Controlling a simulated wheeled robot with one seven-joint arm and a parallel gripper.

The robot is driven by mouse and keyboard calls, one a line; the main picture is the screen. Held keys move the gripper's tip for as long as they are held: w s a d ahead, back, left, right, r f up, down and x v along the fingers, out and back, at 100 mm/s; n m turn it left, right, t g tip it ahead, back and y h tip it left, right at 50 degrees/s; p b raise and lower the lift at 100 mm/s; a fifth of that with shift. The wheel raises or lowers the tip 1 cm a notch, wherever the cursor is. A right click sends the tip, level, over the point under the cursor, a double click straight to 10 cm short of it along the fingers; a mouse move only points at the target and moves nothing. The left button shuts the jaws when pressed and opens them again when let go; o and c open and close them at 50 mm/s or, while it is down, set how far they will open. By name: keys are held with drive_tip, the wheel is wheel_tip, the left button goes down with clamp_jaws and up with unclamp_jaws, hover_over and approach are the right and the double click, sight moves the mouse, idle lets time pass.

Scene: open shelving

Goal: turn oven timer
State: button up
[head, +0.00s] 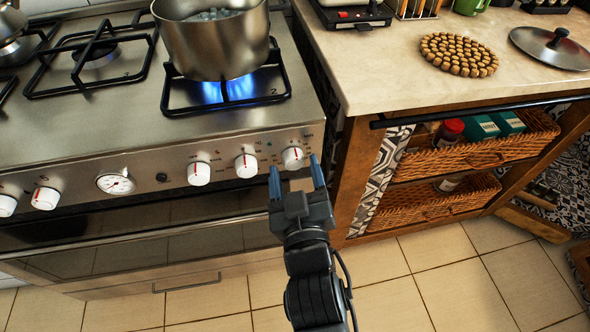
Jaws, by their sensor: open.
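The steel oven (215,275) with a gas hob has a front panel with several white knobs, each with a red mark. The round white dial with a needle (115,184) sits between the left and right knobs. The rightmost knob (293,158) is just above and between the fingertips of my gripper (295,172). My gripper is open and empty, with its two blue fingers pointing up at the panel. I cannot tell whether the fingers touch the knob. Which control is the timer is not readable.
A steel pot (213,42) stands over a lit blue flame at the right burner. The tiled floor in front is clear.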

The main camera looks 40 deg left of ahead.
drive_tip(key=shift+w+a, duration=0.25)
drive_tip(key=shift+a, duration=0.05)
drive_tip(key=shift+c, duration=0.3)
drive_tip(key=c, duration=1)
idle(0.6)
drive_tip(key=o, duration=1.1)
drive_tip(key=shift+c, duration=0.2)
drive_tip(key=v, duration=0.7)
drive_tip(key=shift+s+d+p, duration=0.3)
drive_tip(key=shift+p, duration=0.1)
